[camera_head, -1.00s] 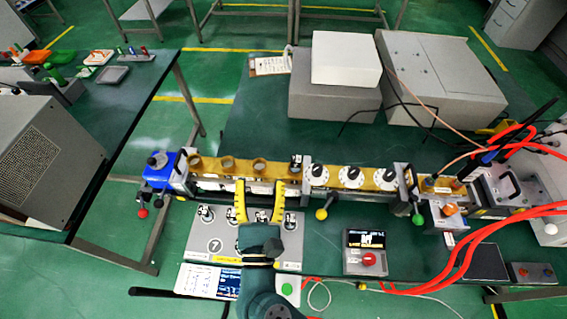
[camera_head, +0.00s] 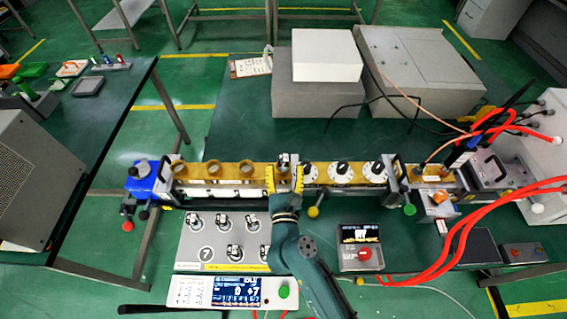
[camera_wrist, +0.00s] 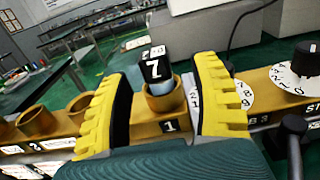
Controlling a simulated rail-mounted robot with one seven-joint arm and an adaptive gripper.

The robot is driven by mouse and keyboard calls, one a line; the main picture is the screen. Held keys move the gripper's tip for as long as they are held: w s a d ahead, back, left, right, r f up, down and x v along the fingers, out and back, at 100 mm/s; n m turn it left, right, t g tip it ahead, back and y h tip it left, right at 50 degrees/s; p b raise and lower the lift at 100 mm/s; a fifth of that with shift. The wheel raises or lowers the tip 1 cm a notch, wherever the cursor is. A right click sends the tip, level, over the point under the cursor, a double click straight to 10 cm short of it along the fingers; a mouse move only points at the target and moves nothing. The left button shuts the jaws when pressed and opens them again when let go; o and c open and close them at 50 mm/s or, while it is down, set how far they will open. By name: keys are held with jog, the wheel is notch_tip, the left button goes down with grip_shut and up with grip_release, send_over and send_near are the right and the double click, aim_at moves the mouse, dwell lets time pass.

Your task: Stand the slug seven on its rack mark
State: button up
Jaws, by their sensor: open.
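Slug seven has a black cap with a white 7 (camera_wrist: 154,68) and stands upright in a brass collar (camera_wrist: 165,98) above the label 1. In the head view its dark top (camera_head: 284,159) shows at the right end of the row of collars. My gripper (camera_wrist: 160,72) is open, with one yellow finger on each side of the slug and visible gaps between. It also shows in the head view (camera_head: 284,180). The grey rack plate (camera_head: 198,236) lies in front, with a bare round mark 7 (camera_head: 206,253) at its front left. My arm hides the rack's right part.
Several other slugs (camera_head: 193,219) stand on the rack. Empty brass collars (camera_head: 213,168) line the rail to the left, and white dials (camera_head: 342,171) sit close on the right. A display unit (camera_head: 238,291) lies in front of the rack. Red cables (camera_head: 455,235) run at right.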

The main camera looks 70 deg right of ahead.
aim_at(283, 165)
jog(key=x, duration=0.3)
jog(key=shift+w+d, duration=0.25)
jog(key=shift+w, duration=0.15)
jog(key=shift+a, duration=0.1)
grip_shut()
